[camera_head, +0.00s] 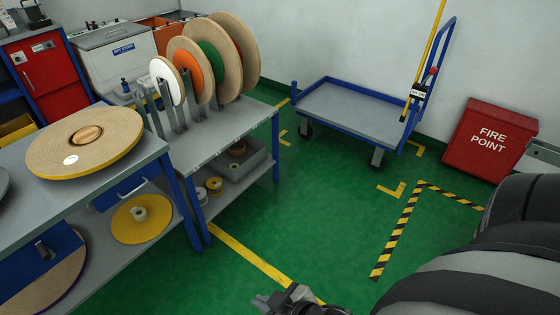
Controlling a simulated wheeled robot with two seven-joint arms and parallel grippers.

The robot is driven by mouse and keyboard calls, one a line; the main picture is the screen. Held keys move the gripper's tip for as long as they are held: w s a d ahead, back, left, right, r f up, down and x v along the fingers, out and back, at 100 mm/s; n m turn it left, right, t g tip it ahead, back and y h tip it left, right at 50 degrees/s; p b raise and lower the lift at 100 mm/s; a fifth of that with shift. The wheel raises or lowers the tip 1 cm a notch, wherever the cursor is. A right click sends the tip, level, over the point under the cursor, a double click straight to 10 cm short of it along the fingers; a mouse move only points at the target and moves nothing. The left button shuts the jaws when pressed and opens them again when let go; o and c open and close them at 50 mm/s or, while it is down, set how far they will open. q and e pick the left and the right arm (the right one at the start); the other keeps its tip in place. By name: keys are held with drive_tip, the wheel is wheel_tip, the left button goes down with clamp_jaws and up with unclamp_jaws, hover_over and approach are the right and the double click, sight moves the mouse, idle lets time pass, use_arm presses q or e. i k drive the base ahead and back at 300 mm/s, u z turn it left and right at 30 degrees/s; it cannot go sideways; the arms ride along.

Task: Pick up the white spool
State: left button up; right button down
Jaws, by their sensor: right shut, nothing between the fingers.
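A white spool (167,82) stands on edge at the near end of a rack on the grey bench (210,145), left of the picture's middle. An orange spool (188,72) and a green spool (212,65) stand behind it with large tan discs. My right gripper (264,300) shows at the bottom edge, low over the green floor. It is shut and empty, well apart from the spools. My left gripper is out of view.
A nearer table (30,185) at left holds a large tan reel (85,140). A blue-framed trolley (350,108) and a red fire point box (488,140) stand by the wall. The green floor between bench and trolley is clear.

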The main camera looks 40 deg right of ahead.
sight(201, 191)
drive_tip(key=z, duration=0.5)
drive_tip(key=i, duration=0.5)
drive_tip(key=z, duration=1.95)
drive_tip(key=i, duration=1.95)
drive_tip(key=u, duration=2.3)
